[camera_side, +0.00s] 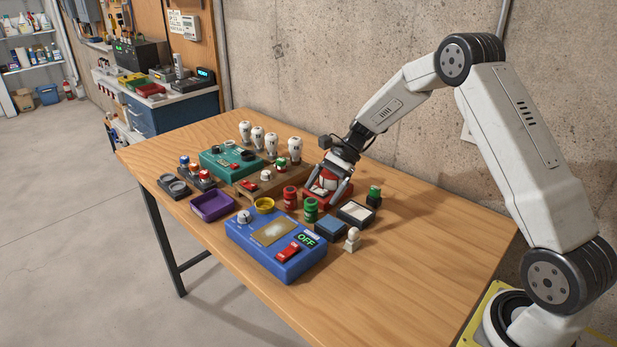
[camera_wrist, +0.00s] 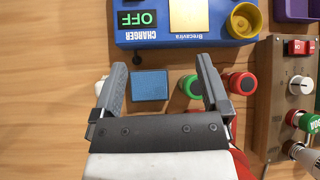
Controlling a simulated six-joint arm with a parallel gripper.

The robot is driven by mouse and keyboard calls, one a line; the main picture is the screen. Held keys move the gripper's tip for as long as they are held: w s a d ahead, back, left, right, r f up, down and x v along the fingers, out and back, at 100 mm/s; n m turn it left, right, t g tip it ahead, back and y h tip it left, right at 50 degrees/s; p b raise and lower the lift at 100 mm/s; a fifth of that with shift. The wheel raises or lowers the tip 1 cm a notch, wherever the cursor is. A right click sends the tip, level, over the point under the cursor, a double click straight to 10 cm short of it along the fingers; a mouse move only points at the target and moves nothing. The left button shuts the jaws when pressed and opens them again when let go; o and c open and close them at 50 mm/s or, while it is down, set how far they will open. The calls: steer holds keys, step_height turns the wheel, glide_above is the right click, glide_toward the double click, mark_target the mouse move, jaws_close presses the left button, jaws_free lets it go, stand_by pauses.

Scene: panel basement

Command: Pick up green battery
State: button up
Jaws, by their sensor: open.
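The green battery (camera_side: 310,209) stands upright behind the blue charger (camera_side: 275,245), beside a red battery (camera_side: 290,197). In the wrist view the green battery (camera_wrist: 188,87) shows its top just inside my right-hand finger, partly covered by it. The red battery (camera_wrist: 241,83) is on that finger's outer side. My gripper (camera_side: 328,192) is open and points down above the table; it also shows in the wrist view (camera_wrist: 161,65), with nothing held between its fingers. Whether a finger touches the green battery cannot be told.
A blue pad (camera_wrist: 150,85) lies between the fingers in the wrist view. A red tray (camera_side: 318,202) is under my gripper. The right tabletop is clear.

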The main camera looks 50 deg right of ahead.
mark_target(315, 199)
steer(key=w+d+m+t+y, duration=0.2)
steer(key=w+d+m+y, duration=0.2)
steer(key=d, duration=0.2)
steer(key=shift+w+r, duration=0.3)
steer(key=shift+w, duration=0.1)
steer(key=shift+f, duration=0.1)
steer(key=shift+f, duration=2.85)
steer(key=shift+f, duration=0.1)
steer(key=shift+f, duration=0.3)
steer(key=shift+a+f, duration=0.1)
steer(key=shift+f, duration=0.15)
steer(key=shift+x, duration=2.4)
